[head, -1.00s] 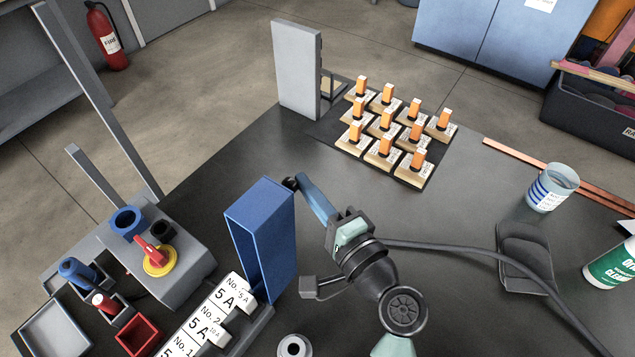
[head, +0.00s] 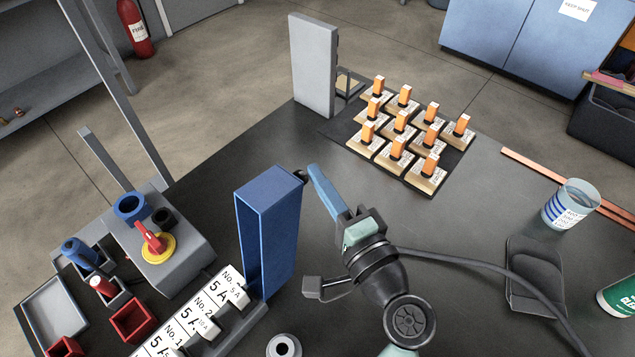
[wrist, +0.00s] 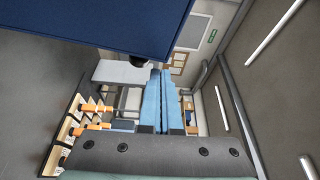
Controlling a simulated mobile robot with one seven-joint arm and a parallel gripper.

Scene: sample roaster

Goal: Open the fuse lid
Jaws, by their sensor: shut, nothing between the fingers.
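The blue fuse lid (head: 268,225) stands upright in the head view, its hollow inner side towards the white fuse carriers (head: 207,310) marked "5 A". The carriers are uncovered. A small black knob (head: 300,175) sits at the lid's upper right edge. My gripper (head: 314,172) is shut and empty, its blue fingertips just right of the knob, at the lid's outer side. Whether they touch it I cannot tell. In the wrist view the lid (wrist: 130,22) fills the top, and the shut fingers (wrist: 150,90) lie below it near the dark knob (wrist: 139,60).
A grey switch box (head: 175,250) with a red handle and small bins stand left. A grey upright panel (head: 313,65) and several orange-handled blocks (head: 400,125) stand behind. A cup (head: 570,205) is right. Bare bench lies between the lid and blocks.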

